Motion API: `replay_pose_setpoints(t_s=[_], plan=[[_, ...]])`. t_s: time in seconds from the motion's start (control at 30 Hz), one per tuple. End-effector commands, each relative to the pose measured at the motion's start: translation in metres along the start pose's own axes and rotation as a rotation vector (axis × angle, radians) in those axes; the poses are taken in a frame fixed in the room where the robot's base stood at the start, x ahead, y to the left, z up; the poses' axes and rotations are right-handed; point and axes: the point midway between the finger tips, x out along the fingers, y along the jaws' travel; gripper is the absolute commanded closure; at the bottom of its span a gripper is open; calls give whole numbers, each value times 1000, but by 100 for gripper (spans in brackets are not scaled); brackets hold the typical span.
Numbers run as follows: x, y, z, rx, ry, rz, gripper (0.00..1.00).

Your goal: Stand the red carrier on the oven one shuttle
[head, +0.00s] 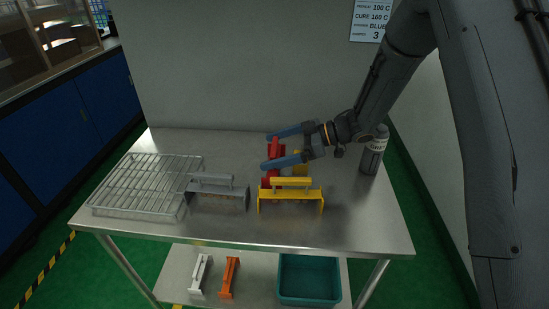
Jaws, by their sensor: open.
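The red carrier (275,150) stands on the steel table behind the yellow carrier, lengthwise away from me. My gripper (267,151) reaches in from the right with two blue fingers, open. The red carrier lies between the fingers, which look close to its two ends. I cannot tell whether they touch it. Part of the red carrier is hidden by the near finger. Nothing in view is labelled as the oven one shuttle. A wire rack (130,170) lies empty at the table's left; I cannot tell whether it is that shuttle.
A grey carrier (217,197) and a yellow carrier (290,195) stand near the front edge. Below, the shelf holds a white carrier (200,274), an orange carrier (229,277) and a teal bin (309,299). The table's right front is clear.

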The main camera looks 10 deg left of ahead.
Motion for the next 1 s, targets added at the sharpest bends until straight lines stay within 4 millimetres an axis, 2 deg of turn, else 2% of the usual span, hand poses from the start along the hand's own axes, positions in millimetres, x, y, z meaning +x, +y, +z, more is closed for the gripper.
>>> replay_pose_setpoints(t_s=[0.03, 0.3, 0.37, 0.73, 0.87, 1.0], plan=[[0, 0, 0, 0, 0, 0, 0], [0, 0, 0, 0, 0, 0, 46], [0, 0, 0, 0, 0, 0, 53], [-3, 0, -7, -1, 0, 0, 53], [-9, 0, -21, -3, 0, 0, 53], [-18, 1, -43, -4, 0, 2, 53]])
